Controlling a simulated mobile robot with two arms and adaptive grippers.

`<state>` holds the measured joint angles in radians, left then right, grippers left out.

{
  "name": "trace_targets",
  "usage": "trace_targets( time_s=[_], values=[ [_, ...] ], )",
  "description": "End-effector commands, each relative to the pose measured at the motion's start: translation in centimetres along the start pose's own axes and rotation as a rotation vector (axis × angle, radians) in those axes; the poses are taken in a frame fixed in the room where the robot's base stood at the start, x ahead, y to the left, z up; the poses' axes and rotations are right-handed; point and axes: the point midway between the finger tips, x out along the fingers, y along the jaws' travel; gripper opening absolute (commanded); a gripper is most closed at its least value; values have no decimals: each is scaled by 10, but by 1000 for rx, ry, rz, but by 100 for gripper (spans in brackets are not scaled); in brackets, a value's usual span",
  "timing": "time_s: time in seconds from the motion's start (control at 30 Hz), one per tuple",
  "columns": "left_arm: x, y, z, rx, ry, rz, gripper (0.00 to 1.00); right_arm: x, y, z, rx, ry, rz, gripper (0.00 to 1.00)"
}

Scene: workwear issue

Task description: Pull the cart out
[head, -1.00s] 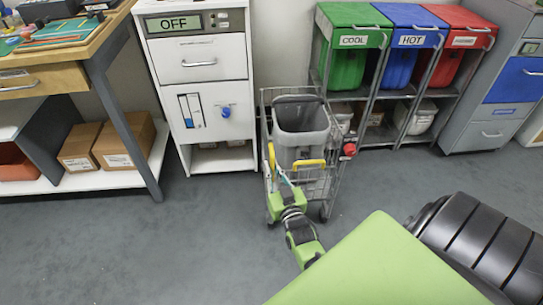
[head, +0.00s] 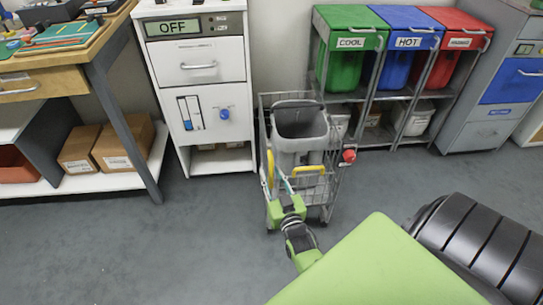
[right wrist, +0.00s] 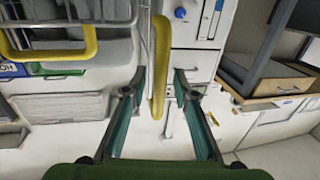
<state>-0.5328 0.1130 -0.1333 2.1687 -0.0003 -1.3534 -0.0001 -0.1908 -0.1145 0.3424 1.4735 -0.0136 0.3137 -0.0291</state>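The wire cart (head: 328,185) stands on the floor in front of the wall, between the white cabinet and the bin rack. It carries a grey tub (head: 299,122). It has two yellow handle parts, an upright one at left (head: 269,169) and a short bar at right (head: 307,169). My right gripper (head: 287,184) is at the cart's near left side. In the right wrist view its fingers (right wrist: 159,77) stand apart, with a yellow handle (right wrist: 158,62) running between them and a gap showing on the right. Whether a finger touches it I cannot tell. My left gripper is out of view.
The white cabinet (head: 215,68) with an OFF display is close on the cart's left. The rack (head: 384,97) with green, blue and red bins is close on its right. A workbench (head: 106,50) stands at far left. Grey floor (head: 120,245) is clear at front left.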

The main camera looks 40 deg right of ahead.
Motion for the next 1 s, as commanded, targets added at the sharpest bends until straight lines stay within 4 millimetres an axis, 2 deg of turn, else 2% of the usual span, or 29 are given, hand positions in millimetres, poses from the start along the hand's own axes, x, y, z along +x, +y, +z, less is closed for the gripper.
trace_targets(
  time_s=[0.17,0.27,0.5,0.63,0.77,1.0],
  values=[
    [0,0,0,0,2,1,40,-2,0,0,0,0,0,27],
    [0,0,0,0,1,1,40,-11,0,0,0,0,0,27],
    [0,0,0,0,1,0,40,-52,0,1,0,-2,0,27],
    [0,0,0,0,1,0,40,-68,0,1,0,-2,0,27],
    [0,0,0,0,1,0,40,-75,0,0,0,0,0,27],
    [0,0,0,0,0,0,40,-75,0,0,0,1,0,27]
  ],
)
